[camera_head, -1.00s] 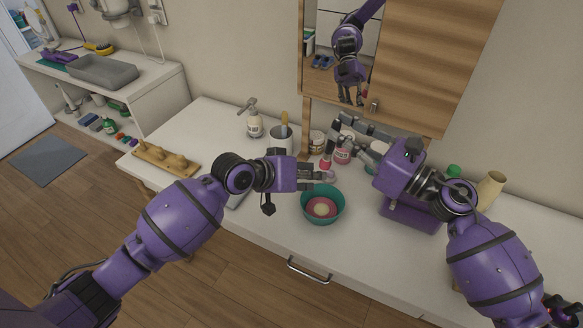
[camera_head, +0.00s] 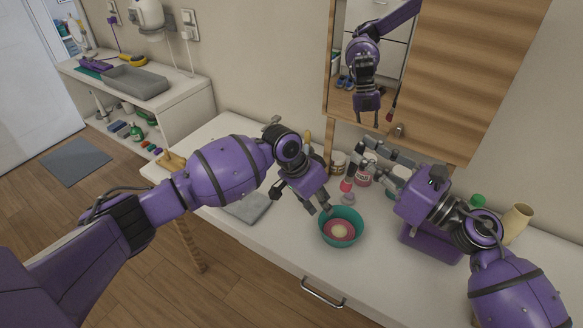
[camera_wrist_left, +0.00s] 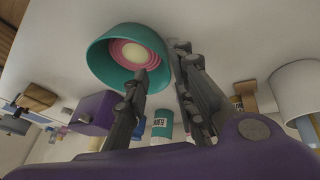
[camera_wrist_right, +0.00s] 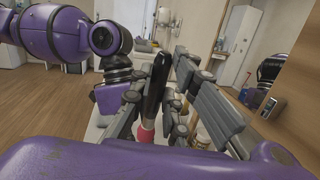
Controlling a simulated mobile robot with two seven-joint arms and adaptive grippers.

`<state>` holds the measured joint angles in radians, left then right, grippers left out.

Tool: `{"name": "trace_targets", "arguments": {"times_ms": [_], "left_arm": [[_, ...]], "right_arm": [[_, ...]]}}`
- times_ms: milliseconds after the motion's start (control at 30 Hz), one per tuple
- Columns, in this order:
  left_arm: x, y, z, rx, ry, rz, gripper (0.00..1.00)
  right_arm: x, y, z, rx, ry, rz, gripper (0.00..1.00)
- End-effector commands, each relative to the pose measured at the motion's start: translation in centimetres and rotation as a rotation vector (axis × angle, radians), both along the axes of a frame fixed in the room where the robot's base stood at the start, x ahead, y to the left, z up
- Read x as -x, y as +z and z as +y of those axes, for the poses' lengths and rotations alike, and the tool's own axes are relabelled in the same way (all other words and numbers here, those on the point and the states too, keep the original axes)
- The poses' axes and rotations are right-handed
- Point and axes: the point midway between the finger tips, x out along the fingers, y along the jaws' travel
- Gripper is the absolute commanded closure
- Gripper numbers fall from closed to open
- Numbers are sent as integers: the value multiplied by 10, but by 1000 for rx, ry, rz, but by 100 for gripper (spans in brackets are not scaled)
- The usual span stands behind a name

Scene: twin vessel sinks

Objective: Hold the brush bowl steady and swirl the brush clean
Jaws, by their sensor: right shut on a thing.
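The teal brush bowl (camera_head: 358,229) stands upright on the white counter, with pink and a pale disc inside; it also shows in the left wrist view (camera_wrist_left: 102,62). My left gripper (camera_head: 325,209) is at the bowl's back-left rim, pointing down, its fingers apart. In the left wrist view one finger overlaps the bowl and the other is beside its rim; contact is unclear. My right gripper (camera_wrist_right: 158,92) is shut on the brush, whose black handle (camera_wrist_right: 155,80) and pink lower part (camera_wrist_right: 147,131) show. The brush head (camera_head: 348,198) hangs behind the bowl, outside it.
A purple box (camera_head: 428,243) stands right of the bowl, below my right arm. A tan vase (camera_head: 517,219) is at the right. A grey cloth (camera_head: 248,207) lies at the left. The counter in front of the bowl is clear.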

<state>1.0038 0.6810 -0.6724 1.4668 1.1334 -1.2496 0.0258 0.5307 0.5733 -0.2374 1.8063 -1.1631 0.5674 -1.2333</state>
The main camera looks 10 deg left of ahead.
Motion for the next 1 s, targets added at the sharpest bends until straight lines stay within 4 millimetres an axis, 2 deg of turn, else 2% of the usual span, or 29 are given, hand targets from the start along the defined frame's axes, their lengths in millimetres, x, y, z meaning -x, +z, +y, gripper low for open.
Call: {"name": "trace_targets", "arguments": {"times_ms": [100, 300, 667, 700, 867, 1000], "left_arm": [[-5, -16, -10, 2, 1, -2, 76], [-9, -35, -19, 2, 0, -5, 76], [-9, -42, -20, 1, 0, -3, 76], [-9, -42, -20, 1, 1, -3, 78], [-8, -42, -20, 2, 1, -2, 99], [-8, -42, -20, 2, 1, -2, 100]], "right_arm": [[0, 1, 0, 0, 0, -1, 100], [0, 1, 0, 0, 0, -1, 100], [0, 1, 0, 0, 0, -1, 100], [0, 1, 0, 0, 0, -1, 100], [0, 1, 0, -1, 0, 0, 100], [0, 1, 0, -1, 0, 0, 100]]}}
